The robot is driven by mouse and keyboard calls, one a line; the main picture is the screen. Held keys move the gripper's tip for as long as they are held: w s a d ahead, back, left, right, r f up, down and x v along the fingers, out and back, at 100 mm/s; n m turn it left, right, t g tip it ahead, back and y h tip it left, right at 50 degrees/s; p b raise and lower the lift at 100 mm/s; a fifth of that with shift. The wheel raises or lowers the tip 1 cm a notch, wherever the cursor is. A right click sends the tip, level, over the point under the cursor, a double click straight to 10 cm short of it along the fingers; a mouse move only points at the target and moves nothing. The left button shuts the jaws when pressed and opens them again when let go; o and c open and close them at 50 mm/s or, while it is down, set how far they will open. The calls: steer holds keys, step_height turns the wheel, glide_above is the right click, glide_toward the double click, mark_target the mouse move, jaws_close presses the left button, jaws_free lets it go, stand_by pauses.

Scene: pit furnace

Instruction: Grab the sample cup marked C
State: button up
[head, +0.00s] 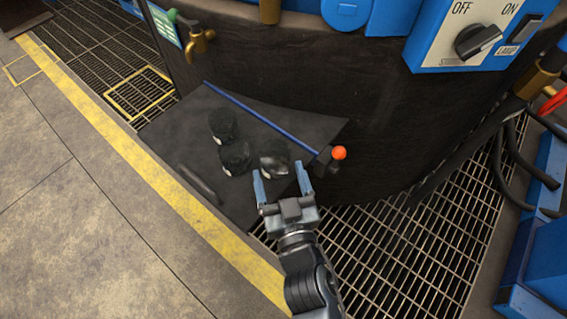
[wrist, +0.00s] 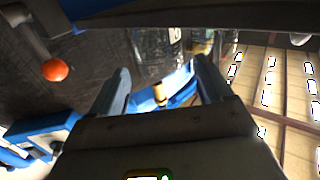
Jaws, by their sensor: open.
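Three dark cups stand close together on a dark flat sheet (head: 165,135) in the head view: a far one (head: 223,123), a middle one (head: 236,156) and a right one (head: 274,157). Each shows a small pale patch, but I cannot read any letter, so I cannot tell which is marked C. My gripper (head: 280,173) is open, its two blue fingers apart just in front of the right cup. I see nothing held. In the wrist view, my open fingers (wrist: 162,82) show with a glassy shape beyond them that I cannot identify with certainty.
A dark bar (head: 198,184) lies at the sheet's left front. A dark curved wall (head: 390,120) rises behind. Metal grating (head: 410,250) lies right, a yellow line (head: 140,160) left.

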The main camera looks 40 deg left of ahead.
mark_target(272, 143)
steer(key=x, duration=0.6)
steer(key=shift+w+a+b, duration=0.2)
steer(key=shift+w+b, duration=0.15)
steer(key=shift+w, duration=0.05)
steer(key=c, duration=0.7)
steer(key=shift+r, duration=0.15)
